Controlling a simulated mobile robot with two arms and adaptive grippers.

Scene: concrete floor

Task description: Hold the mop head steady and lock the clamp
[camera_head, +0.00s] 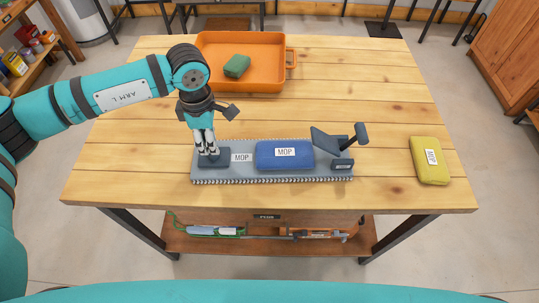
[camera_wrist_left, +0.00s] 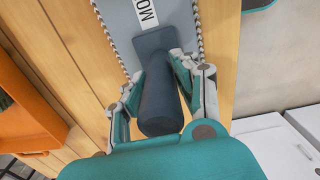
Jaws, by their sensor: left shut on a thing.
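The mop head is a flat grey plate (camera_head: 242,171) with a pale fringe, lying on the wooden table. A blue pad (camera_head: 285,154) labelled MOP sits on its middle. My left gripper (camera_head: 208,148) points down at the plate's left end. It is shut on a dark grey handle (camera_wrist_left: 160,98), with one finger on each side. The handle rises from a dark block (camera_head: 214,159) on the plate. At the right end stands the dark clamp (camera_head: 325,143), its flap tilted up and its lever raised at the right. My right gripper is in neither view.
An orange tray (camera_head: 213,75) with a green sponge (camera_head: 237,66) stands at the back of the table (camera_head: 400,95). A yellow block (camera_head: 430,160) labelled MOP lies near the right edge. The table between the clamp and yellow block is clear. A lower shelf (camera_head: 268,243) holds tools.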

